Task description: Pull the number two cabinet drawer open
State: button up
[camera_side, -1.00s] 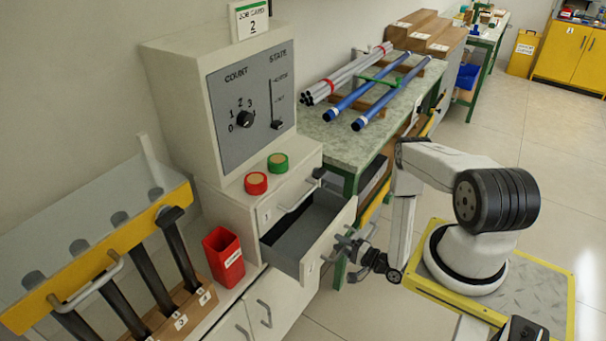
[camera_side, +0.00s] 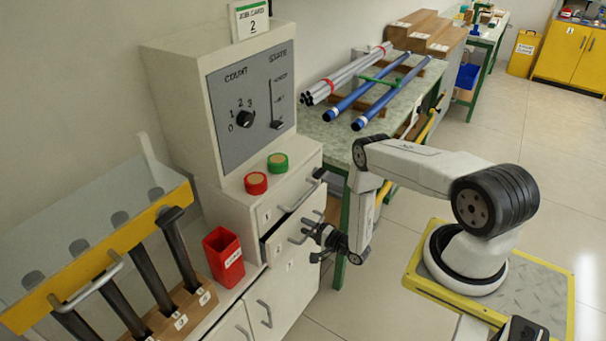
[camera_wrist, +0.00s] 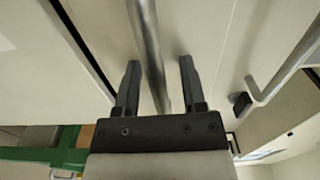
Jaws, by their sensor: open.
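The number two drawer (camera_side: 284,262) is the second one down in the grey-white cabinet, below the drawer marked 1 (camera_side: 266,212). It stands slightly ajar, with a narrow dark gap at its left edge. Its bar handle (camera_side: 298,239) is partly hidden by my gripper (camera_side: 312,238), which is at the drawer front. In the wrist view, the metal handle bar (camera_wrist: 148,45) runs between the two dark fingers of my gripper (camera_wrist: 160,68). The fingers are open, with space on both sides of the bar.
Another bar handle (camera_wrist: 285,70) is to the right in the wrist view. Red and green buttons (camera_side: 267,173) sit on the cabinet ledge. A red bin (camera_side: 224,256) stands left of the drawers. The green-legged bench (camera_side: 345,150) is close behind my arm.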

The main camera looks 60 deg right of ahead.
jog(key=shift+w, duration=0.55)
jog(key=s, duration=0.7)
jog(key=shift+s, duration=0.3)
jog(key=shift+w+d+r+m+g+h, duration=0.85)
jog(key=shift+d+r+g+h, duration=1)
jog(key=shift+r, duration=1.7)
jog(key=shift+w+d+r+m+g+h, duration=0.85)
jog(key=shift+d+r+g+h, duration=0.5)
jog(key=shift+d+r+g, duration=1.55)
jog(key=s+a+r+n+g+y, duration=0.2)
jog(key=a+r+n+y, duration=0.3)
jog(key=a+r+n, duration=0.9)
jog(key=shift+a+r+g, duration=0.55)
jog(key=shift+a+r, duration=0.05)
jog(key=shift+a, duration=1.9)
jog(key=shift+s, duration=0.1)
